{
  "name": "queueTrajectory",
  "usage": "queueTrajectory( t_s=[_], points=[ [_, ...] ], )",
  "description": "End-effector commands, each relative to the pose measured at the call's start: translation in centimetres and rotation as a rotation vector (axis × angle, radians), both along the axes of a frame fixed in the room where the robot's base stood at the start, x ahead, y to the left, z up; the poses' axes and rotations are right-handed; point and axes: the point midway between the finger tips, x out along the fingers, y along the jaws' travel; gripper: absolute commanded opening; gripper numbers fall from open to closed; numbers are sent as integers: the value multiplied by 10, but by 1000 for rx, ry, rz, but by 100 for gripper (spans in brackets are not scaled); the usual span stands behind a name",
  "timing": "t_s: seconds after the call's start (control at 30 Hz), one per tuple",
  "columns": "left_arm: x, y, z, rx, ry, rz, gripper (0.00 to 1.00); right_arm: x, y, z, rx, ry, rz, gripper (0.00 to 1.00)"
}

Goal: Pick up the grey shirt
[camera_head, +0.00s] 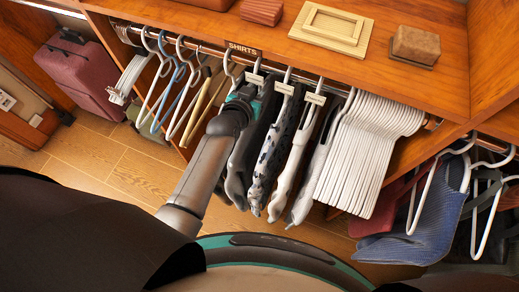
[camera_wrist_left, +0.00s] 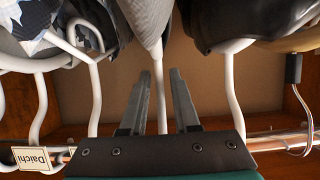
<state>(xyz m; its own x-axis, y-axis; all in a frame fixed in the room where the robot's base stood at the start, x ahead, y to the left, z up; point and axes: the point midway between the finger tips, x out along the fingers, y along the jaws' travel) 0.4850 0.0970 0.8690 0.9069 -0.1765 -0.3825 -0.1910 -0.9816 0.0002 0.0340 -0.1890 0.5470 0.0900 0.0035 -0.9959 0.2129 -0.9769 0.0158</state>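Several shirts hang on a rail under a "SHIRTS" label. In the left wrist view a grey shirt (camera_wrist_left: 148,18) hangs in the middle from a white hanger (camera_wrist_left: 158,85), between a patterned shirt (camera_wrist_left: 35,22) and a black garment (camera_wrist_left: 225,18). My left gripper (camera_wrist_left: 161,74) is open, its two fingers on either side of this hanger's hook, with gaps visible. In the head view my left gripper (camera_head: 246,95) is up by the rail, over the dark grey clothing (camera_head: 236,172), and partly hides it. My right gripper is not in view.
Empty hangers (camera_head: 180,85) hang to the left, and many white hangers (camera_head: 365,150) are packed to the right. The wooden shelf (camera_head: 270,30) above holds a frame (camera_head: 330,27) and boxes. A red suitcase (camera_head: 82,78) stands at far left. Wooden floor (camera_head: 135,170) is open below.

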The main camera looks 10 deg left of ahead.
Motion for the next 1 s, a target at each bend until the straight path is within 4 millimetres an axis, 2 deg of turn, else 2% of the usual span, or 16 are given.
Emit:
queueTrajectory(
  t_s=[0.03,0.23,1.0],
  points=[
    [0,0,0,0,0,0,23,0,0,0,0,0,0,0],
    [0,0,0,1,0,0,0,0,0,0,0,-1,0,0],
    [-1,0,-1,1,1,0,0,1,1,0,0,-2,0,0]
  ],
)
